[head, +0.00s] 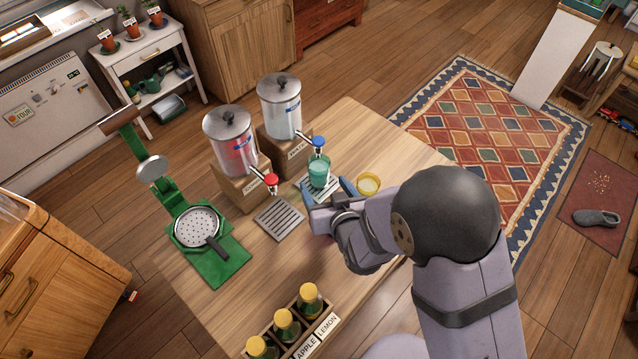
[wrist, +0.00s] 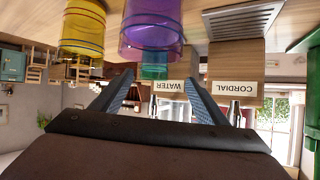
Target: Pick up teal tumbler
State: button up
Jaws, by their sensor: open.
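The teal tumbler (head: 319,173) stands upright on the small drip tray under the blue tap. The wrist view is upside down; there the teal tumbler (wrist: 155,71) is mostly hidden behind a purple tumbler (wrist: 150,35). My gripper (head: 333,196) is low over the table, on the near side of the teal tumbler and apart from it. In the wrist view my gripper (wrist: 157,82) is open, with nothing between its fingers. The purple tumbler is nearer to me than the teal one, and I cannot make it out in the head view.
A yellow tumbler (head: 369,184) stands just right of my gripper. Two dispensers, one with a red tap (head: 271,180) and one with a blue tap (head: 318,142), stand behind on wooden blocks. A green press (head: 197,228) is at left; a bottle crate (head: 318,331) is at the front.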

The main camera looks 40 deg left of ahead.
aim_at(321, 173)
jog(key=shift+w+a+f+t+b, duration=0.4)
jog(key=shift+w+f+t+b, duration=0.15)
jog(key=shift+t, duration=0.05)
jog(key=shift+w+a+r, duration=0.15)
jog(key=shift+w, duration=0.05)
jog(key=shift+p+x, duration=1.2)
jog(key=shift+x, duration=2.4)
jog(key=shift+a+r, duration=0.1)
jog(key=shift+r, duration=0.1)
jog(key=shift+c, duration=0.6)
jog(key=c, duration=1.3)
jog(key=shift+o, duration=0.2)
jog(key=shift+r, duration=0.2)
